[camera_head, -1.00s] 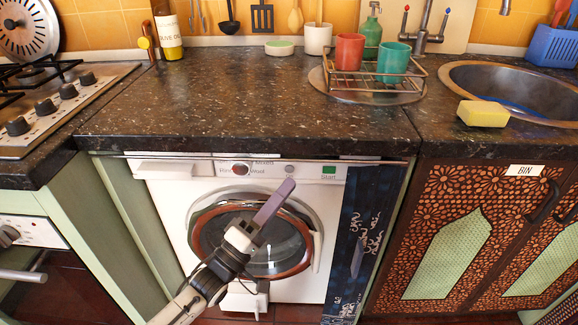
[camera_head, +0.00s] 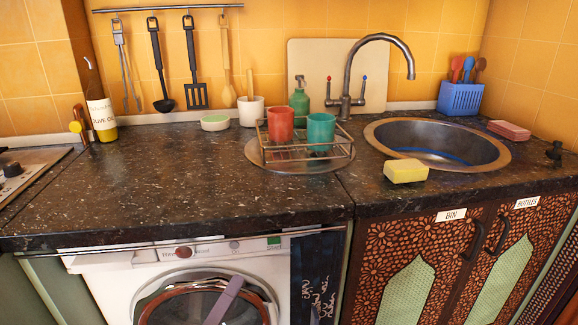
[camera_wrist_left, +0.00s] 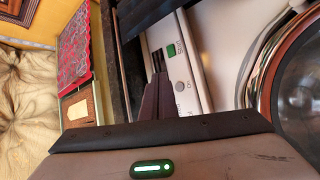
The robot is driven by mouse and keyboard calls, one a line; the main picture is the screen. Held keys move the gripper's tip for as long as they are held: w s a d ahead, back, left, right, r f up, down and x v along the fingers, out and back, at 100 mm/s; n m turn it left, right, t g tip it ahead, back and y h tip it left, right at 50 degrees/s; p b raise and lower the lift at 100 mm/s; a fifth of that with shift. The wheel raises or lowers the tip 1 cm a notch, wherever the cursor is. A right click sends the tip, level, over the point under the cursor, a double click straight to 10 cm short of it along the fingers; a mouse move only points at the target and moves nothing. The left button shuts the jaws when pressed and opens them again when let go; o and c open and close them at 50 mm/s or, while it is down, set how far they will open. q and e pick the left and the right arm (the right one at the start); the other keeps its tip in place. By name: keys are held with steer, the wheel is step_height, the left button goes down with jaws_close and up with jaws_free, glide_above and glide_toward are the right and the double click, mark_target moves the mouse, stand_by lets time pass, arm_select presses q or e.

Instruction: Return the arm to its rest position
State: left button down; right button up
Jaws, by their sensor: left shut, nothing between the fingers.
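My left gripper (camera_head: 233,284) shows at the bottom of the head view as a purple finger shape in front of the washing machine door. Its wrist and arm are cut off by the lower edge. In the left wrist view the two dark purple fingers (camera_wrist_left: 157,76) are together, with nothing between them. They are near the machine's control panel in that view; I cannot tell the gap to it. My right gripper is in neither view.
The washing machine (camera_head: 132,270) stands under the dark countertop (camera_head: 150,185). A wire rack (camera_head: 275,152) with red (camera_head: 280,122) and teal (camera_head: 321,128) cups, a yellow sponge (camera_head: 406,171) and a sink (camera_head: 388,128) are on the counter. Much of its left part is clear.

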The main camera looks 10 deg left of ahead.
arm_select(q)
steer(key=s+f+m+g+y+p, duration=0.3)
steer(key=s+f+m+g+p, duration=0.1)
steer(key=s, duration=0.6)
steer(key=s+f+m+g+y+p, duration=0.2)
steer(key=s+f+m+g+p, duration=0.2)
steer(key=s+f, duration=0.5)
steer(key=s+m+g, duration=0.1)
steer(key=m+g, duration=0.1)
steer(key=g, duration=0.1)
steer(key=shift+s+d+m+y, duration=0.25)
steer(key=shift+s+m+y, duration=0.05)
steer(key=shift+s+y, duration=0.1)
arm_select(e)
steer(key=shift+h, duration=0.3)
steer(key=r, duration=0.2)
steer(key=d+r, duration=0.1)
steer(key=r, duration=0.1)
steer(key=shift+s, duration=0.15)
